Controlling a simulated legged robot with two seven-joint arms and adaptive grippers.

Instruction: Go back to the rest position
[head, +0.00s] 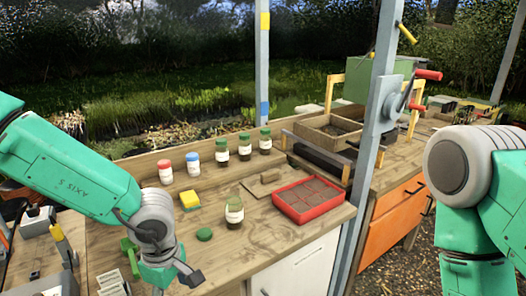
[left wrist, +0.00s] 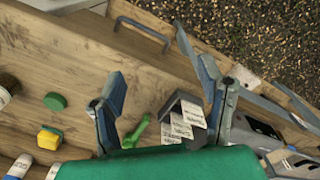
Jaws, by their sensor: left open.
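My left gripper (head: 186,276) hangs over the front left of the wooden table (head: 285,232). In the left wrist view its two fingers (left wrist: 162,92) are spread apart, with nothing held between them. Beyond and between them lie a green tool (left wrist: 139,131) and a dark holder with white labelled pieces (left wrist: 187,122); the green tool (head: 130,256) also shows in the head view beside my wrist. My right arm (head: 470,190) is at the right edge of the head view, bent downward; its gripper is out of the picture.
An open bottle (head: 234,212), a green cap (head: 204,234), a yellow sponge (head: 190,200) and a red tray (head: 308,198) are on the table. Several capped bottles (head: 222,150) stand behind. A grey post (head: 374,150) rises at the table's right end. The table's front right is clear.

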